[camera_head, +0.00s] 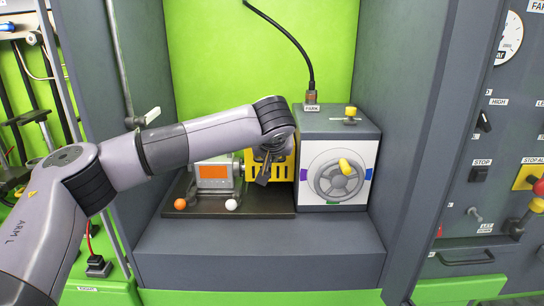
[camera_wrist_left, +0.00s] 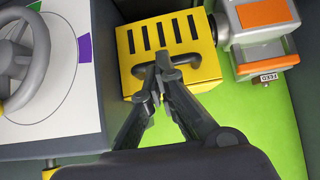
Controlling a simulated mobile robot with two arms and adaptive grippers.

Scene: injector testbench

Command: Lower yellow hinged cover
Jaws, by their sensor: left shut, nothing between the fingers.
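The yellow slotted cover (camera_head: 282,166) sits between the grey machine with the orange panel and the grey box with the handwheel. My left arm hides part of it in the head view. In the left wrist view the cover (camera_wrist_left: 205,38) shows its dark slots and a curved handle (camera_wrist_left: 190,60) on its near face. My left gripper (camera_head: 263,174) is in front of the cover. In the left wrist view its fingertips (camera_wrist_left: 163,64) are closed together and overlap the handle; I cannot tell whether they touch it. Nothing is between the fingers. My right gripper is out of view.
The grey box (camera_head: 338,124) with its handwheel (camera_head: 340,181) stands close on the right. The machine with the orange panel (camera_head: 215,171) stands on the left. An orange ball (camera_head: 180,204) and a white ball (camera_head: 231,204) are in front. Dark side walls bound the bay; its front ledge (camera_head: 258,250) is clear.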

